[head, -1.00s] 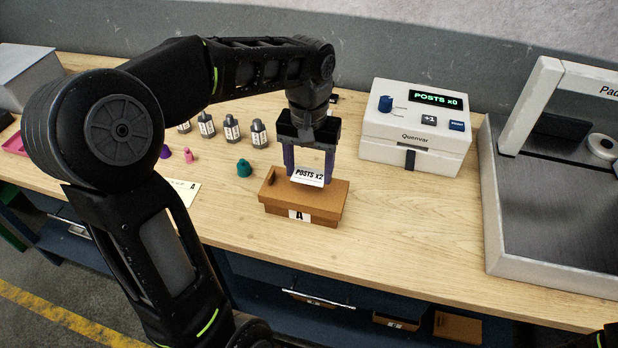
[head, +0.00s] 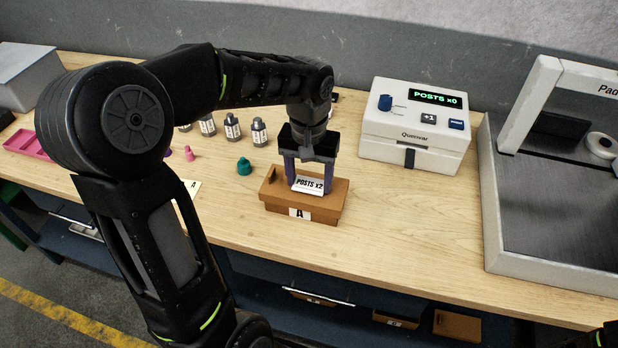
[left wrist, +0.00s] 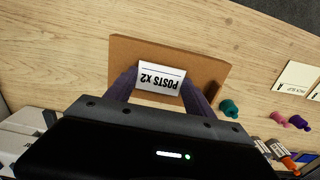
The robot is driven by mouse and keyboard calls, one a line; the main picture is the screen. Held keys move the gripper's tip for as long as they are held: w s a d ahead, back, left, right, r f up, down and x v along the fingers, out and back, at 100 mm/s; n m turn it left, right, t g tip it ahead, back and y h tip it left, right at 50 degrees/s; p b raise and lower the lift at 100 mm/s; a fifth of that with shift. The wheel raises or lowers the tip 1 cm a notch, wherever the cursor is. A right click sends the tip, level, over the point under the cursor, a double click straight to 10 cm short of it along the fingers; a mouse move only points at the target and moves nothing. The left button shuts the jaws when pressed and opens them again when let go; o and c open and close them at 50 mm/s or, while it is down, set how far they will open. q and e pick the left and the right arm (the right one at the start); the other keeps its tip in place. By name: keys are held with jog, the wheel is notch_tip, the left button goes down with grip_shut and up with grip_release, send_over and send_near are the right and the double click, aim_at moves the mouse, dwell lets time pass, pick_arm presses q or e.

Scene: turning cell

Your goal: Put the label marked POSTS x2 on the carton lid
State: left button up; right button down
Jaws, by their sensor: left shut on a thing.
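The label marked POSTS x2 (head: 309,185) is white with black print. My left gripper (head: 308,186) is shut on it, fingers pointing down, just over the carton lid (head: 336,193). The brown carton has a tag marked A on its front. In the left wrist view the label (left wrist: 159,80) shows upside down between the fingertips, above the lid (left wrist: 125,58). It lies at or very near the lid; I cannot tell if they touch.
A white label printer (head: 415,130) with a POSTS x0 display stands behind right of the carton. A grey packing machine (head: 550,190) is at the far right. Several bottles (head: 232,128) and a teal piece (head: 244,167) stand behind left. The bench right of the carton is clear.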

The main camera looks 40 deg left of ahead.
aim_at(309, 185)
pick_arm(q)
jog(key=shift+s+d+f, duration=0.15)
jog(key=shift+s+f, duration=0.25)
jog(key=shift+f, duration=0.35)
jog(key=o, duration=1.2)
jog(key=shift+c, duration=0.2)
jog(key=shift+o, duration=0.6)
notch_tip(309, 185, up, 14)
jog(key=shift+w+f+p, duration=0.25)
jog(key=shift+w+p, duration=0.15)
jog(key=shift+a, duration=0.2)
